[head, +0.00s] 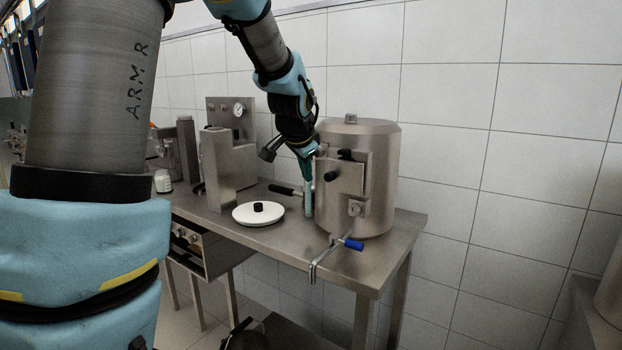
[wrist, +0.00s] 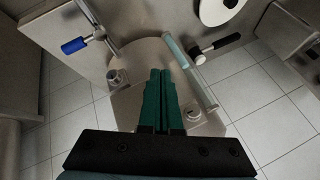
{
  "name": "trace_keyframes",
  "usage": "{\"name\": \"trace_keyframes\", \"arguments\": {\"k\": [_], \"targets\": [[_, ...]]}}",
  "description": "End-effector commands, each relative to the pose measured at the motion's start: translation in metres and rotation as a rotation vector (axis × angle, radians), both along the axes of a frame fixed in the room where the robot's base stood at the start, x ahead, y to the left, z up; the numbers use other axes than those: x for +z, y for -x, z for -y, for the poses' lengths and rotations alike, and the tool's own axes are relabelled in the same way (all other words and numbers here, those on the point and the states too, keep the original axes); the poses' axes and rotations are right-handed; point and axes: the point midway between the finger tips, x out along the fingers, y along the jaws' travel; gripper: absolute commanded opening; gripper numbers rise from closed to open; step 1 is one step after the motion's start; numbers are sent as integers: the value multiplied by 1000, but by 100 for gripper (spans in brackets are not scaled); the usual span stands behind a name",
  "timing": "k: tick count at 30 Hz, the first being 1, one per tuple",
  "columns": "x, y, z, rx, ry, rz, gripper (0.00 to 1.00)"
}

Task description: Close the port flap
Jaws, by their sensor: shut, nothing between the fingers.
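The separator is an upright steel drum (head: 375,180) at the right end of the bench. On its front is the port flap, a square steel plate (head: 345,182) with a black knob (head: 331,176). In the head view the plate looks angled out from the drum; how wide it stands open I cannot tell. My gripper (head: 306,178) points down just left of the plate, beside the upright sight tube (head: 308,197). In the wrist view my gripper's green fingers (wrist: 160,73) are together and empty over the steel surface. Contact with the flap cannot be made out.
A blue-handled valve (head: 353,244) and spout stick out at the drum's lower front. A black-handled lever (head: 283,190) lies left of the tube. A white disc (head: 258,214) with a black knob rests on the steel bench (head: 290,243). A tiled wall stands behind.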

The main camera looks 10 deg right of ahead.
Motion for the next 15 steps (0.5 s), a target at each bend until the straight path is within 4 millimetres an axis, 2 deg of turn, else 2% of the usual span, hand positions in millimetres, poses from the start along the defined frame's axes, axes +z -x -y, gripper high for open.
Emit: {"name": "trace_keyframes", "arguments": {"k": [15], "targets": [[56,3,-43,2,2,1,0]]}}
